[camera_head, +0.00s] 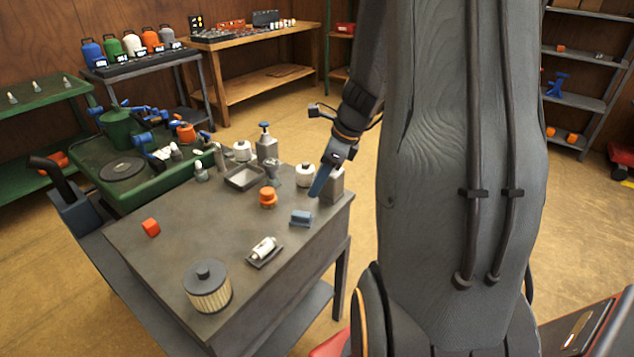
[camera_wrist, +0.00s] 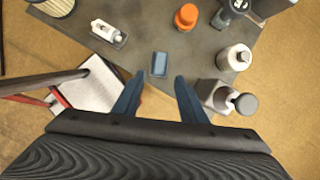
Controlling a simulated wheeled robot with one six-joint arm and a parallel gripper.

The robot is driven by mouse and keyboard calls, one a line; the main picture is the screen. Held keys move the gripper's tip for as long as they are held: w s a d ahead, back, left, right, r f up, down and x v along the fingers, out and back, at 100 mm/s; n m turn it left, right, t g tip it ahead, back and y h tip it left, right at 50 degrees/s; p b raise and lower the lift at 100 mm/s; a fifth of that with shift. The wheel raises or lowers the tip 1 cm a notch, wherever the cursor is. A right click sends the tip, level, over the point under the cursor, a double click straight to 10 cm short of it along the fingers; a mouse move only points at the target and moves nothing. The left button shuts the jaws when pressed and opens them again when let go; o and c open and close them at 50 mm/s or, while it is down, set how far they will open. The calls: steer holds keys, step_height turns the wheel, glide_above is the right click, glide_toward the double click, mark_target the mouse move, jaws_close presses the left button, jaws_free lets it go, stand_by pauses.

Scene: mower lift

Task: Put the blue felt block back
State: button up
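The blue felt block (camera_head: 301,216) sits near the right edge of the grey workbench (camera_head: 180,245), on what looks like a thin dark base. In the wrist view the block (camera_wrist: 159,64) lies a little beyond the fingertips, roughly in line with the gap between them. My gripper (camera_head: 320,183) is above the bench, up and to the right of the block in the head view. In the wrist view my gripper (camera_wrist: 159,79) has its two blue fingers spread wide with nothing between them. The fingers do not touch the block.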

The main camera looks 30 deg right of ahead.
steer(key=s+a+r+n+g+h, duration=0.1)
steer(key=s+a+n, duration=0.4)
steer(key=a+n, duration=0.4)
steer(key=s+a+r+n+g+h, duration=0.1)
steer(key=s+a+n, duration=0.5)
steer(key=n, duration=1.2)
steer(key=a+h, duration=0.1)
steer(key=a, duration=0.2)
steer(key=shift+s+a+r, duration=0.15)
steer(key=shift+s+a, duration=0.05)
steer(key=shift+a, duration=0.1)
steer(key=shift+c, duration=0.9)
